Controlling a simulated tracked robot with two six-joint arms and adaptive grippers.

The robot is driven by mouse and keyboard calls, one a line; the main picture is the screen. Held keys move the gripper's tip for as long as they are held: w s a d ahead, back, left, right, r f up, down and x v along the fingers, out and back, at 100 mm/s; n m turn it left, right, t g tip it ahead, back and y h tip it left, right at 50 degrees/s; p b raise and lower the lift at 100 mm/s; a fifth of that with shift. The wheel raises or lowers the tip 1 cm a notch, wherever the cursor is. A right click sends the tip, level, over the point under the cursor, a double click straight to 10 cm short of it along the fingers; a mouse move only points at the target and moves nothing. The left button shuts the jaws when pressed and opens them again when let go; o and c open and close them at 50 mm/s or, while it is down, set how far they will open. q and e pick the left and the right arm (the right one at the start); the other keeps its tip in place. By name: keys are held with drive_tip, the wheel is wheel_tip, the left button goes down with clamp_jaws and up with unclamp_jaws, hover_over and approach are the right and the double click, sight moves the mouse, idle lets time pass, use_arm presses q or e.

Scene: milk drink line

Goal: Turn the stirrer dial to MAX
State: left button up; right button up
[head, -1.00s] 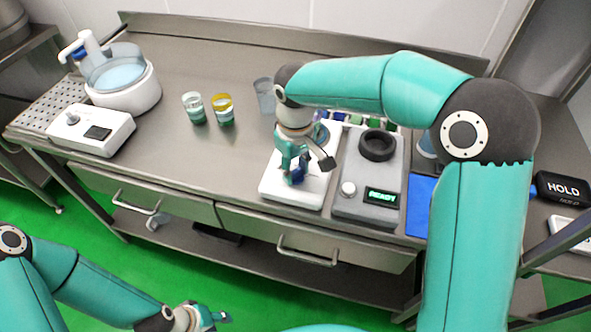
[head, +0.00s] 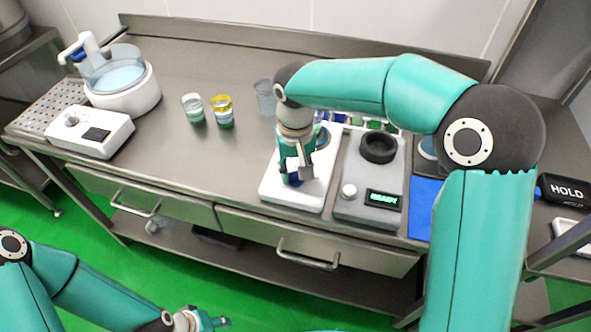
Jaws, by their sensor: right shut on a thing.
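The white stirrer (head: 283,198) stands near the front edge of the steel bench, with a dark blue dial (head: 293,180) at its front. My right gripper (head: 296,178) points down over this dial and is shut on it. The fingers hide much of the dial, and I cannot read its marks or the MAX position. My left gripper (head: 208,322) is low at the bottom edge, away from the bench, and partly cut off; I cannot tell its jaw state.
A grey device (head: 368,211) with a black ring and a READY display stands just right of the stirrer. Two glasses (head: 193,109) with coloured contents stand left. A water bath (head: 131,92) and a white control box (head: 92,131) are far left.

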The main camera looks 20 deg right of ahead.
sight(295, 173)
drive_tip(key=shift+w+r, duration=0.15)
clamp_jaws()
drive_tip(key=o, duration=0.8)
unclamp_jaws()
drive_tip(key=o, duration=0.3)
drive_tip(key=shift+o, duration=0.2)
wheel_tip(295, 173, up, 12)
